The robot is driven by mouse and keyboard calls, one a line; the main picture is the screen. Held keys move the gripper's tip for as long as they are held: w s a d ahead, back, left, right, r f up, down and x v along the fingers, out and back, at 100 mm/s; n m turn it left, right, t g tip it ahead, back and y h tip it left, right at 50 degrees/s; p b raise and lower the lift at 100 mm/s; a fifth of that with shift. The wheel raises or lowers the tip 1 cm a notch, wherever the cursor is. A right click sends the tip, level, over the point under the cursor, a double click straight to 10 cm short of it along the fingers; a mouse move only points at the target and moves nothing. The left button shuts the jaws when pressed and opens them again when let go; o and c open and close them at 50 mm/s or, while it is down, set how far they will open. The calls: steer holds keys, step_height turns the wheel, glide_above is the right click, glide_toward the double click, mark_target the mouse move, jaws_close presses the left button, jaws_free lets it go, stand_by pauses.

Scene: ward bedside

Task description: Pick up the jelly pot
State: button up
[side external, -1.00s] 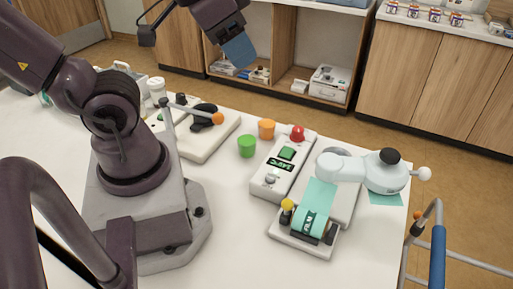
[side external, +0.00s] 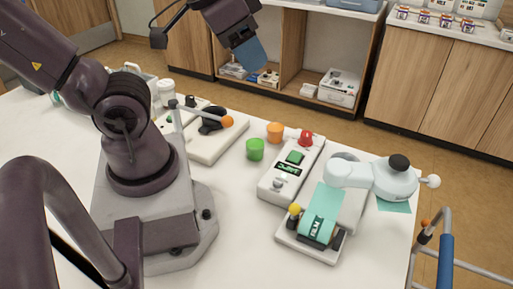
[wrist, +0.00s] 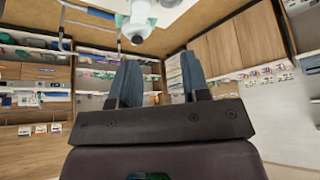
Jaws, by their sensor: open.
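Two small round pots stand close together on the white table: a green pot (side external: 255,149) and an orange pot (side external: 275,132) just behind it. I cannot tell which one is the jelly pot. My gripper (side external: 252,53) is raised high behind the table, well above and apart from both pots. In the wrist view my gripper (wrist: 161,85) shows two blue-grey fingers spread apart with nothing between them. No pot can be made out in the wrist view.
Right of the pots is a white device (side external: 270,184) with a red knob. Beyond it stands a machine with a rounded white arm (side external: 375,178) and a teal strip. A white board (side external: 218,145) with a black handle lies left of the pots. The table's front middle is clear.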

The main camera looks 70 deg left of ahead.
steer(key=o, duration=0.8)
steer(key=shift+o, duration=0.2)
steer(key=shift+a, duration=0.1)
